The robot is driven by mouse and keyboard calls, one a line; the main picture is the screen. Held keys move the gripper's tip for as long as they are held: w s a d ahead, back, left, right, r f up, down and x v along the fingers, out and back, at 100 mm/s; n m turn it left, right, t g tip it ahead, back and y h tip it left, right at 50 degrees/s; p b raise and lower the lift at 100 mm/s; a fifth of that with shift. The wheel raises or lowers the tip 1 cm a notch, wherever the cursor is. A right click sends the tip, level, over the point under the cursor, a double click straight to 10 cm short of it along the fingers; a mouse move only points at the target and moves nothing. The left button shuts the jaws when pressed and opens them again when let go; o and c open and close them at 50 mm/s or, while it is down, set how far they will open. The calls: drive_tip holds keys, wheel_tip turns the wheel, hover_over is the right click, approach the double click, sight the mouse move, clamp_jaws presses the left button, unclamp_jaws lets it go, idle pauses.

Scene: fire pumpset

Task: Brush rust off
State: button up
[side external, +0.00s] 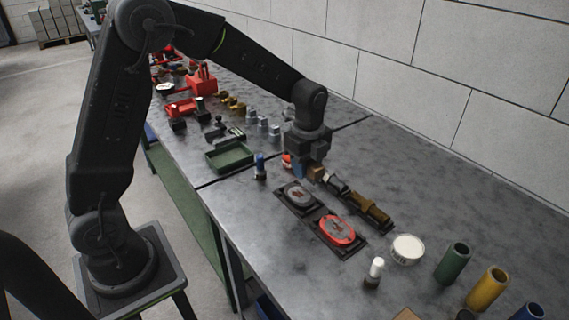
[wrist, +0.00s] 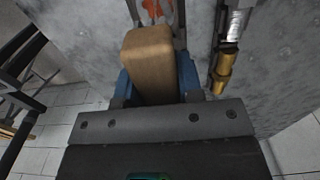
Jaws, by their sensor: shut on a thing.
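My gripper (side external: 308,172) is low over the table, just behind the grey plate. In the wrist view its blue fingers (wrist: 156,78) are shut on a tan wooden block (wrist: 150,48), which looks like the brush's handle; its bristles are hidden. The block also shows as a small brown piece (side external: 316,174) in the side view. A round grey plate (side external: 298,195) with reddish-brown marks lies on a dark base. Nearer the camera, a red-rimmed round plate (side external: 336,231) with rusty marks lies on another dark base. An orange-red rust patch (wrist: 157,9) shows beyond the block in the wrist view.
A silver and brass fitting (wrist: 224,66) lies close to the gripper's right; brass parts (side external: 367,207) show beside the plates. A white tub (side external: 407,249), a white-capped bottle (side external: 375,272), coloured cylinders (side external: 452,263) and a green tray (side external: 230,156) stand around. The table's front edge is clear.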

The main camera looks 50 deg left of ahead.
sight(304, 200)
drive_tip(key=shift+f, duration=3.4)
drive_tip(key=shift+a+f, duration=0.55)
drive_tip(key=shift+f, duration=0.15)
drive_tip(key=shift+c, duration=0.4)
drive_tip(key=shift+a, duration=2.6)
drive_tip(key=d, duration=0.6)
drive_tip(key=shift+d, duration=0.25)
drive_tip(key=shift+s+a, duration=0.25)
drive_tip(key=shift+a, duration=2.85)
drive_tip(key=shift+d, duration=3.1)
drive_tip(key=shift+a+r, duration=0.1)
drive_tip(key=shift+r, duration=4.1)
